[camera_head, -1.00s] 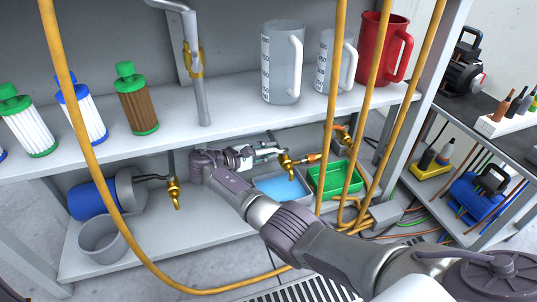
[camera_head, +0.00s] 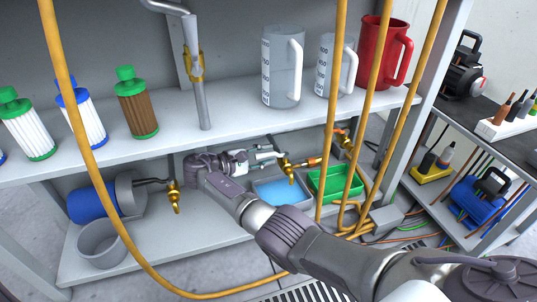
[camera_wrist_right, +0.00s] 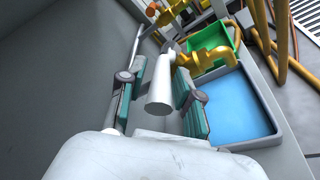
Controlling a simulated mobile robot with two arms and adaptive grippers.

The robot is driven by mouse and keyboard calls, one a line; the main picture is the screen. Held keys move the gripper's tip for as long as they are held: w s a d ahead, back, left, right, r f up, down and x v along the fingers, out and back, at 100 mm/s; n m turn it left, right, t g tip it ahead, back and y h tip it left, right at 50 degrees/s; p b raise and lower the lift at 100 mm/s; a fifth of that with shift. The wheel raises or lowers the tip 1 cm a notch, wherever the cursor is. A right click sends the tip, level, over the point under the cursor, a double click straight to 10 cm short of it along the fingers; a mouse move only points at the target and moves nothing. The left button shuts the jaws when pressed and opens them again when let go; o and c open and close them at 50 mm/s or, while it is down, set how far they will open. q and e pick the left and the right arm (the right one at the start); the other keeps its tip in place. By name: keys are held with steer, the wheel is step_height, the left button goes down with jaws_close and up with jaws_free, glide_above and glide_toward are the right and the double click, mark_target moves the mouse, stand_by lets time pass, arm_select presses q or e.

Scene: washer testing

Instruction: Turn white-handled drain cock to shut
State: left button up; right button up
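The white handle (camera_wrist_right: 160,85) of a brass drain cock (camera_wrist_right: 205,57) lies between the teal-padded fingers of my right gripper (camera_wrist_right: 163,95) in the right wrist view. The fingers are apart, one on each side of the handle, with visible gaps. In the head view my right gripper (camera_head: 264,154) is under the shelf, just left of the brass cock (camera_head: 287,166); the white handle is hard to make out there. My left gripper is not in view.
A grey tray with blue liquid (camera_head: 281,190) and a green tray (camera_head: 334,182) sit below. The upper shelf (camera_head: 230,128) and hanging yellow hoses (camera_head: 331,115) crowd the arm.

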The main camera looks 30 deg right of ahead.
steer(key=v, duration=1)
steer(key=shift+a, duration=0.25)
steer(key=shift+s, duration=0.1)
